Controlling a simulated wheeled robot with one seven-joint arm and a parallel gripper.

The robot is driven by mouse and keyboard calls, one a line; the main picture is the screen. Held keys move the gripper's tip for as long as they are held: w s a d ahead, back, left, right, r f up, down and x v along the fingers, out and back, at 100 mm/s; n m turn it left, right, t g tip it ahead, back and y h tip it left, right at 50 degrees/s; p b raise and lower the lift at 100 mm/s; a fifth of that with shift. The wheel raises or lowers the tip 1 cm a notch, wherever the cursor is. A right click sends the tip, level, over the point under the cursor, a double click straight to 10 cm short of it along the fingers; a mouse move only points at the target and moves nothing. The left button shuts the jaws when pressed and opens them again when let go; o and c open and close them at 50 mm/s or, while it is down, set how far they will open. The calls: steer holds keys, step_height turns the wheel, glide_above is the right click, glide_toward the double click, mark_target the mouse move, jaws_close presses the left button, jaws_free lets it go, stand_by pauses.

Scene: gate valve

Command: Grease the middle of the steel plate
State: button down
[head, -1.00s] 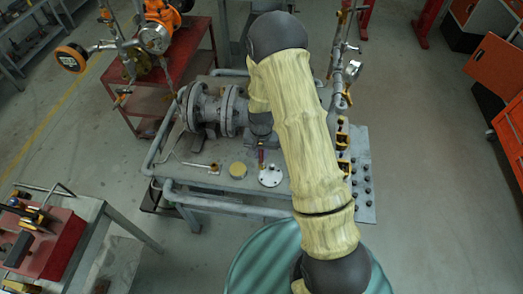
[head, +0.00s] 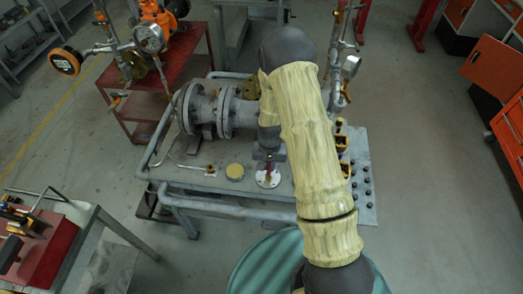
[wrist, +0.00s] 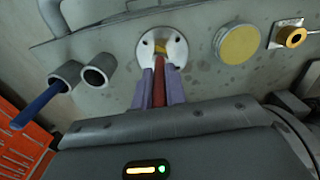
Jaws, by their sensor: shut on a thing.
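The steel plate (head: 268,183) is a pale round disc with small holes, lying on the bench; it also shows in the wrist view (wrist: 176,47). My gripper (wrist: 161,80) is shut on a brush with a red handle (wrist: 160,92) and a yellow tip (wrist: 159,46). The tip is over the middle of the plate; I cannot tell whether it touches. In the head view my gripper (head: 268,160) is just above the plate and partly hides it. A round yellow grease tin (head: 235,172) stands to the left of the plate, and to its right in the wrist view (wrist: 239,43).
A flanged gate valve (head: 215,110) stands behind on the grey bench (head: 195,185). In the wrist view, two short tubes (wrist: 95,77) lie left of the plate, one with a blue handle (wrist: 40,104). A brass-coloured ring fitting (wrist: 291,37) is at the right.

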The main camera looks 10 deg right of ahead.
steer(key=w+a+r+p, duration=0.1)
steer(key=a+r+p, duration=0.2)
steer(key=r+p, duration=0.2)
steer(key=shift+w+a+r, duration=0.15)
steer(key=shift+w+r, duration=0.15)
steer(key=shift+r, duration=1.25)
stand_by(0.6)
steer(key=d+f+n+b, duration=0.2)
steer(key=d+f, duration=0.4)
steer(key=d, duration=0.5)
steer(key=shift+s+n, duration=0.2)
steer(key=shift+n, duration=0.7)
